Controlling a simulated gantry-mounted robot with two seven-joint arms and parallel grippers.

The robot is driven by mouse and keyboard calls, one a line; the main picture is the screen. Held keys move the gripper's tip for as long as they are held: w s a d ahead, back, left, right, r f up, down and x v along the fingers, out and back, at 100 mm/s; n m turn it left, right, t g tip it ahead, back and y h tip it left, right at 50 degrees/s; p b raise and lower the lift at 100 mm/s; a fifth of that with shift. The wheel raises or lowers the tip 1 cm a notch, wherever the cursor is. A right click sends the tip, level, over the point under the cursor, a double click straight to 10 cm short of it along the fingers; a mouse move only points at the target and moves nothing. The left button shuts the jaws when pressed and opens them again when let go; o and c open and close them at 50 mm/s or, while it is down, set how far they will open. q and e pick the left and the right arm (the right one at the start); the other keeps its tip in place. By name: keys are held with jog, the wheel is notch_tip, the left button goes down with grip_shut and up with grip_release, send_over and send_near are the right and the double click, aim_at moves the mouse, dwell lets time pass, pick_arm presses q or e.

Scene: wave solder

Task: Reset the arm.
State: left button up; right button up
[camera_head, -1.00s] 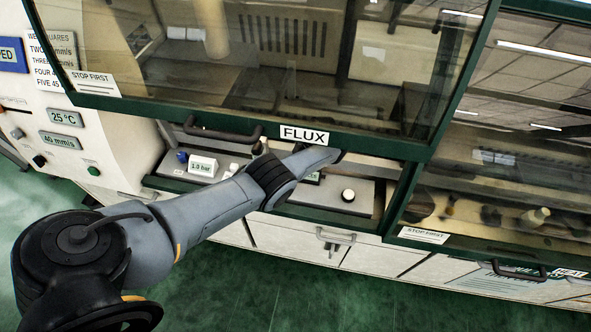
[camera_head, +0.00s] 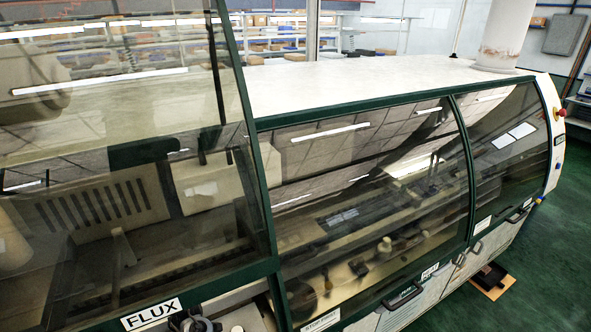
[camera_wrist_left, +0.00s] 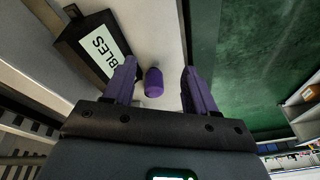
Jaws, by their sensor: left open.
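My left gripper (camera_wrist_left: 158,68) shows in the left wrist view with its two purple fingers apart. Nothing is held between them. A small purple knob (camera_wrist_left: 153,82) shows in the gap between the fingers, on a pale panel; I cannot tell how far it is from them. In the head view only a small dark and grey part at the bottom edge may be my left arm; the gripper cannot be made out there. My right gripper is in neither view.
A black-framed label ending in "BLES" (camera_wrist_left: 97,50) sits beside the left finger. Green floor (camera_wrist_left: 235,50) lies right of the panel. In the head view, the green-framed FLUX hood (camera_head: 150,312) stands at left, with a long glazed machine cover (camera_head: 370,190) beside it.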

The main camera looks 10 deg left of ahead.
pick_arm(q)
jog(key=s+d+r+m+t+h+p, duration=0.2)
jog(key=s+d+r+m+t+p, duration=0.3)
jog(key=s+d+r+m, duration=1.5)
jog(key=s+d+m, duration=0.1)
jog(key=s+m, duration=0.1)
jog(key=m, duration=0.1)
jog(key=shift+s+r+h+p, duration=0.3)
jog(key=shift+p, duration=0.05)
jog(key=shift+a, duration=0.1)
